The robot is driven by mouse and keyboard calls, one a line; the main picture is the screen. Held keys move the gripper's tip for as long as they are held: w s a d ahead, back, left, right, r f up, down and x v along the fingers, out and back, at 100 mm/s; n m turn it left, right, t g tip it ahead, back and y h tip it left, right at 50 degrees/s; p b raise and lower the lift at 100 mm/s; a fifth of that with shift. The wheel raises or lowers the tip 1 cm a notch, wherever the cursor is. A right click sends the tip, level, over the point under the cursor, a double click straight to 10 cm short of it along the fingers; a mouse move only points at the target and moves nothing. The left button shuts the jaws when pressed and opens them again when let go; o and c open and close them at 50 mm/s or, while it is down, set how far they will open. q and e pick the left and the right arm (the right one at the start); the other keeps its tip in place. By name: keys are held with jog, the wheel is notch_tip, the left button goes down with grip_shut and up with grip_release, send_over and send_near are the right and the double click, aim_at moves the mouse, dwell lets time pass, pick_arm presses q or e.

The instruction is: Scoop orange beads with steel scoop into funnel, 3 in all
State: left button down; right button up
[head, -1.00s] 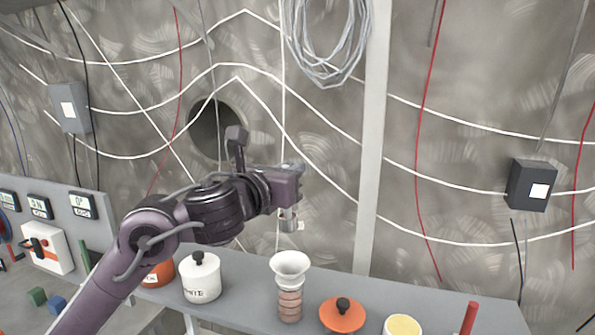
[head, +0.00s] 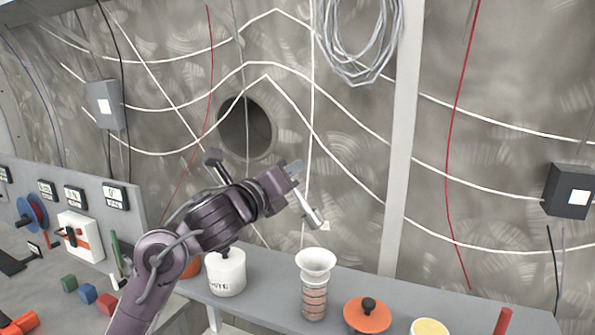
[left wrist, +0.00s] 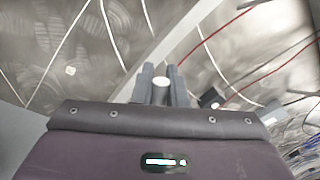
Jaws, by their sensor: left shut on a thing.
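My left gripper (head: 292,178) is shut on the steel scoop (head: 311,214), which hangs tilted down and right from the fingers. In the left wrist view the fingers (left wrist: 161,75) pinch the scoop (left wrist: 161,88). The scoop's head is above the white funnel (head: 315,261), with a gap between them. The funnel stands upright on a clear ribbed vessel (head: 314,302) with a pinkish look. A round orange lid-like thing with a black knob (head: 368,314) sits right of it. I cannot make out any beads or the scoop's contents. My right gripper is out of view.
A white lidded jar (head: 227,275) stands left of the funnel; an orange jar (head: 190,269) is partly behind my arm. A white cup with yellow contents (head: 430,327) and a red rod (head: 502,321) stand to the right. Coloured blocks (head: 88,293) lie on the left.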

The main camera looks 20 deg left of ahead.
pick_arm(q)
jog(key=a+f+n+t+y+b, duration=0.1)
jog(key=a+f+n+y+b, duration=0.1)
jog(key=a+f+n, duration=0.6)
jog(key=d+r+m+g+h+p, duration=0.2)
jog(key=d+r+m+p, duration=0.4)
jog(key=d+r+m, duration=0.8)
jog(key=shift+d+m, duration=0.2)
jog(key=shift+m, duration=0.5)
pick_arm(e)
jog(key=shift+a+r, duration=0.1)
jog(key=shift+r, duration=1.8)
